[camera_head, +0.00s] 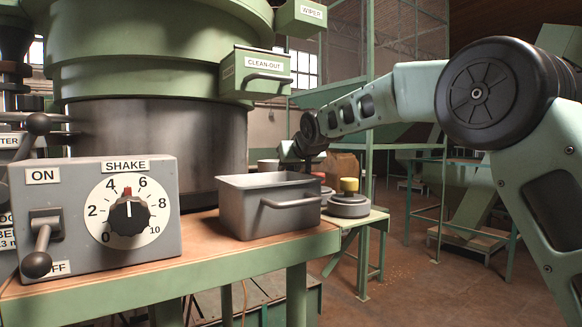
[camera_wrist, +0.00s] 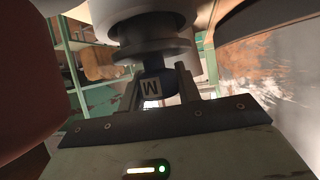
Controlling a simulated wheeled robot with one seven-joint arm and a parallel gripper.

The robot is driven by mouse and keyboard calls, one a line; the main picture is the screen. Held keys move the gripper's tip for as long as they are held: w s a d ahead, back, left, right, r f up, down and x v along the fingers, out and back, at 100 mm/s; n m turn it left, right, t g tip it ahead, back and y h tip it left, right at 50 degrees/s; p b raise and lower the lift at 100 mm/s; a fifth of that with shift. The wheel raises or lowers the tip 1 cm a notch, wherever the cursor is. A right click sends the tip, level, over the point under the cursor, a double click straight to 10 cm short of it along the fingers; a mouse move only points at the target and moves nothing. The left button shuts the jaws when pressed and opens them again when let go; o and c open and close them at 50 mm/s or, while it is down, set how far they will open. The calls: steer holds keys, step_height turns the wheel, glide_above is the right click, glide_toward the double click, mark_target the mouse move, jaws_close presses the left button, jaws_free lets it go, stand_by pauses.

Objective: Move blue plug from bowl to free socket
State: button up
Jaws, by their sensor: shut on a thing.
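I cannot make out the bowl or a free socket for certain.
The grey metal bin (camera_head: 268,213) stands on the bench (camera_head: 200,262), near the shake control box (camera_head: 100,212). The large green hopper (camera_head: 140,75) fills the left.

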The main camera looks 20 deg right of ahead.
steer(key=shift+f+b, duration=0.45)
steer(key=shift+f, duration=0.15)
steer(key=o, duration=0.8)
steer(key=shift+b+v, duration=1.45)
steer(key=shift+v, duration=4.05)
